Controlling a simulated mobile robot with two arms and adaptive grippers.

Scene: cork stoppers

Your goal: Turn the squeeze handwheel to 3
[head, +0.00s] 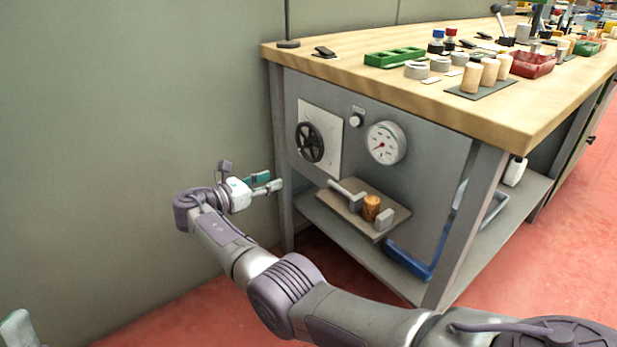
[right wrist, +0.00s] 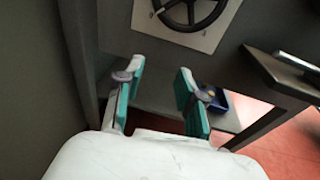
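The squeeze handwheel (head: 310,142) is a black spoked wheel on a white plate (head: 331,131), fixed to the grey front panel below the bench top. In the right wrist view the wheel (right wrist: 189,24) is cut off by the top edge. A round white gauge (head: 386,143) with a red needle is to its right; its numbers are too small to read. My right gripper (head: 268,186) is to the left of and below the wheel, apart from it. In the right wrist view its fingers (right wrist: 158,95) are spread with nothing between them. Only a tip of my left arm shows at lower left.
A small shelf (head: 340,204) with a clamp and a cork (head: 371,208) juts out below the gauge. A knob (head: 356,120) is between wheel and gauge. The bench top (head: 440,105) carries corks and trays.

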